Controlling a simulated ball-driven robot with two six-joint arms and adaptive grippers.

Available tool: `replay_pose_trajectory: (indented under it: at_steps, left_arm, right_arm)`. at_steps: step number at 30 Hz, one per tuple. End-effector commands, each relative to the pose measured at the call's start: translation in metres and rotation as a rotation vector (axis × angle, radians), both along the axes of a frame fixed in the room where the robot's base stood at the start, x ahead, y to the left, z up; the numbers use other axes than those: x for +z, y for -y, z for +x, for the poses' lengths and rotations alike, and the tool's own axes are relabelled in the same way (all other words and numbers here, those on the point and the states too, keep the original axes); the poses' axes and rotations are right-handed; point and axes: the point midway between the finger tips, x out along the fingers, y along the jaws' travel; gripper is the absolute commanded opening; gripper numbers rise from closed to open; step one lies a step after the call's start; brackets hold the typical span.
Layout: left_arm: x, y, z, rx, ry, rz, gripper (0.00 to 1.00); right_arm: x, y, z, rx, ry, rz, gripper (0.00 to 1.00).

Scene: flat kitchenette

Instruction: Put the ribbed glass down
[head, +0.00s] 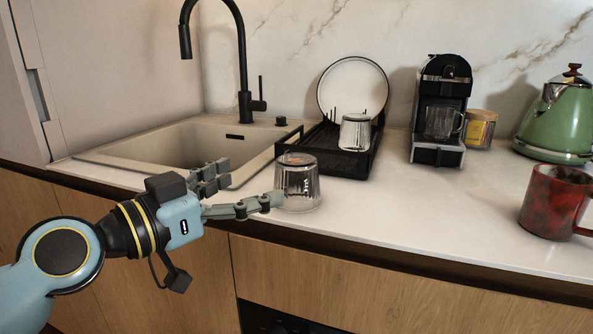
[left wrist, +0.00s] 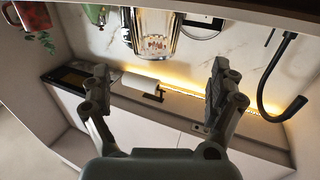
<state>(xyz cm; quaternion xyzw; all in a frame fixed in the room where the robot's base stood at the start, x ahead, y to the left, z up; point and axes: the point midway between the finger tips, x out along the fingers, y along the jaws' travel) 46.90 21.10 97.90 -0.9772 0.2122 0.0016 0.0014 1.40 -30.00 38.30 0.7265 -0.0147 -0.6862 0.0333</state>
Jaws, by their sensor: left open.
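The ribbed glass (head: 298,186) is clear and stands upside down on the white countertop (head: 400,222), near its front edge and right of the sink. My left gripper (head: 247,188) is open and empty, just left of the glass. Its nearer fingertip overlaps the glass's left edge in the head view; I cannot tell if they touch. In the left wrist view a clear glass (left wrist: 154,40) shows at the top middle, beyond the two spread fingers (left wrist: 160,88). My right gripper is not in view.
Behind the glass is a black dish rack (head: 352,164) with a plate (head: 352,84) and another glass (head: 354,132). A coffee machine (head: 440,110), a green kettle (head: 558,118) and a red mug (head: 553,203) stand right. The sink (head: 180,148) with black faucet is left. The counter's middle right is clear.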

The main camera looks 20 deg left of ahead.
Motion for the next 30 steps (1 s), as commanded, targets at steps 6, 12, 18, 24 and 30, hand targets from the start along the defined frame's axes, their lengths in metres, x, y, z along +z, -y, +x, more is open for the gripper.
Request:
replay_pose_trajectory:
  at_steps: [6, 12, 18, 24, 30]
  left_arm:
    - [0.003, 0.015, 0.034, 0.005, 0.007, -0.009, 0.93]
    - [0.001, 0.023, 0.048, 0.003, 0.003, -0.008, 0.93]
    - [-0.002, 0.043, 0.073, 0.002, 0.004, -0.008, 0.93]
    - [-0.003, 0.049, 0.089, 0.002, 0.003, -0.003, 0.93]
    - [-0.004, 0.049, 0.089, 0.002, 0.003, -0.003, 0.91]
  right_arm:
    - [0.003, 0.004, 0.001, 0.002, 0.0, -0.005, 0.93]
    - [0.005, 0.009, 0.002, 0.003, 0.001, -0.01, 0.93]
    - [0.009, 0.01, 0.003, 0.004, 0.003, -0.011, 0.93]
    - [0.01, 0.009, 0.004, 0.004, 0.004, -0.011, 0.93]
    - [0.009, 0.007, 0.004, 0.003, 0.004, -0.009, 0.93]
